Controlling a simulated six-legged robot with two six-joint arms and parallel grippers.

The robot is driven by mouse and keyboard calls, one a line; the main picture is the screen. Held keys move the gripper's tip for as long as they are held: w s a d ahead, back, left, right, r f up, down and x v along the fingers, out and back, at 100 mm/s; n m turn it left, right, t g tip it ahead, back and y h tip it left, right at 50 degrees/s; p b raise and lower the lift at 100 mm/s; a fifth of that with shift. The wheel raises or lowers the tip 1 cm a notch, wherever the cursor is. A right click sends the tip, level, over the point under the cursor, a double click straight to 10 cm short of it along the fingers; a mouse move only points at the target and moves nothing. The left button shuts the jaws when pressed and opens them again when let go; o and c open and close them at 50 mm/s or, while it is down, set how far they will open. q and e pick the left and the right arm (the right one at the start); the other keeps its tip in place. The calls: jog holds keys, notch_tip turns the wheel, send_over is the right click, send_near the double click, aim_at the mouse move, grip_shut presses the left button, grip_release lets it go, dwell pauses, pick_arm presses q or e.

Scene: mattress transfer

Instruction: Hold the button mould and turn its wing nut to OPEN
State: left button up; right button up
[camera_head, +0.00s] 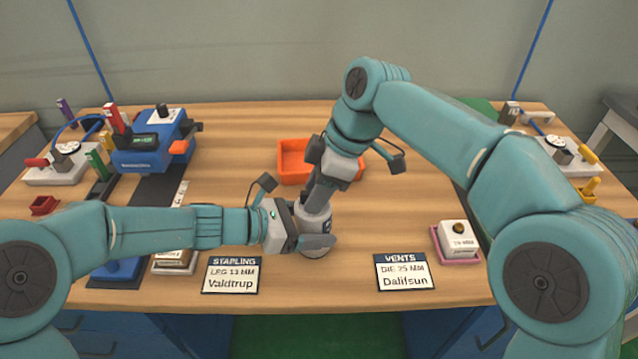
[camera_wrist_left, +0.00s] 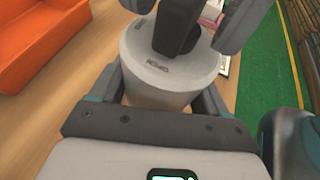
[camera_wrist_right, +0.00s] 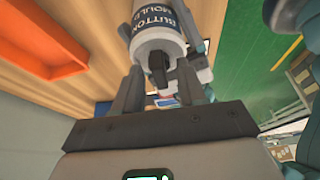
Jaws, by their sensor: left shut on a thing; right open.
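The button mould (camera_head: 311,222) is a grey cylinder standing near the table's front, between the two label cards. Its printed name shows in the right wrist view (camera_wrist_right: 155,28). My left gripper (camera_head: 308,236) is shut on its body from the left. In the left wrist view the mould's top (camera_wrist_left: 150,75) carries small lettering too blurred to read surely. The dark wing nut (camera_wrist_left: 177,28) rises from that top; it also shows in the right wrist view (camera_wrist_right: 158,68). My right gripper (camera_head: 319,192) points down from above, open, with its fingers apart on either side of the wing nut.
An orange tray (camera_head: 293,162) stands behind the mould. The STAPLING card (camera_head: 231,275) and VENTS card (camera_head: 404,272) lie in front. A white block on a pink base (camera_head: 457,240) is at right. A blue machine (camera_head: 150,155) stands at back left.

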jog(key=v, duration=1.2)
pick_arm(q)
jog(key=o, duration=1.6)
jog(key=shift+c, duration=0.2)
